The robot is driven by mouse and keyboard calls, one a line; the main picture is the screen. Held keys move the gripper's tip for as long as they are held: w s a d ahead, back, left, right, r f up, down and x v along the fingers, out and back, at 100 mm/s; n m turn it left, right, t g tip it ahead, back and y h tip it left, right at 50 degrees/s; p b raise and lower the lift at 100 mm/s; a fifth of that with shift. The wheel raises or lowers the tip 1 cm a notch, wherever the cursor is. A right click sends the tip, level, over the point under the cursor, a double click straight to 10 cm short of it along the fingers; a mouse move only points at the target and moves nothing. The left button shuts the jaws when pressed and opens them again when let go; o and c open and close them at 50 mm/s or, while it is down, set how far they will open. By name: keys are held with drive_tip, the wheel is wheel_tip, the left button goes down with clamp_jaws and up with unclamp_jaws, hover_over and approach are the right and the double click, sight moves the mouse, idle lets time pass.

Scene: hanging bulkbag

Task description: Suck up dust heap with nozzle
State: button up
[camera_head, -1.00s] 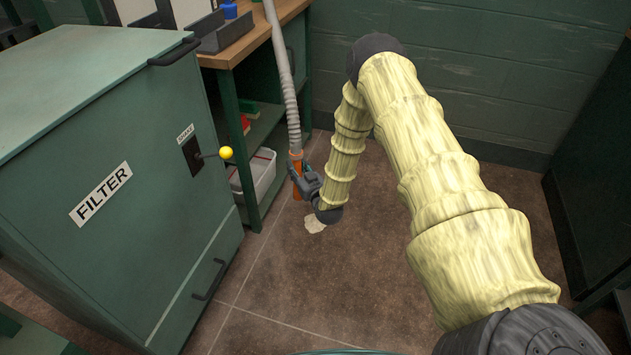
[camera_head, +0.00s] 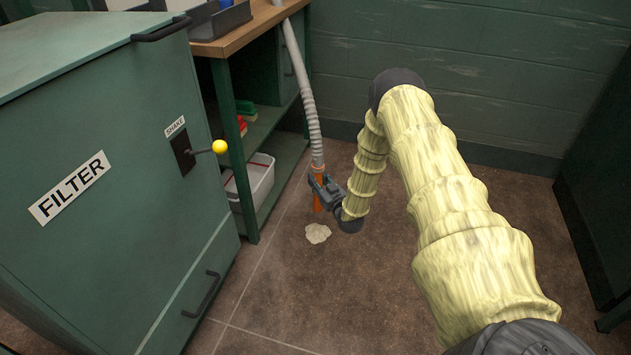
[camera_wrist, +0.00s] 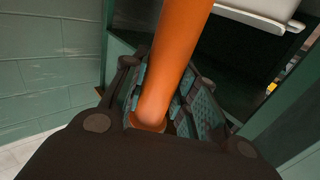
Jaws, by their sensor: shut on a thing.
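The nozzle is an orange tube (camera_head: 318,196) on the end of a grey ribbed hose (camera_head: 309,112). My gripper (camera_head: 322,190) is shut around the orange nozzle, which hangs close to upright with its lower end pointing at the floor. In the wrist view the orange tube (camera_wrist: 176,60) runs between my gripper's fingers (camera_wrist: 165,98). The dust heap (camera_head: 318,233) is a small pale patch on the brown floor, just below the nozzle's lower end in the head view. I cannot tell the exact gap between them.
A green filter cabinet (camera_head: 100,130) with a yellow-knobbed lever (camera_head: 219,147) stands at the left. Behind it is a wood-topped bench (camera_head: 240,38) with a white bin (camera_head: 258,180) on its lower shelf. The floor (camera_head: 390,290) in front is clear.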

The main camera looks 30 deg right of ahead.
drive_tip(key=shift+f+b, duration=4.45)
drive_tip(key=shift+f, duration=1.3)
drive_tip(key=shift+r+p, duration=4.05)
drive_tip(key=shift+r, duration=0.95)
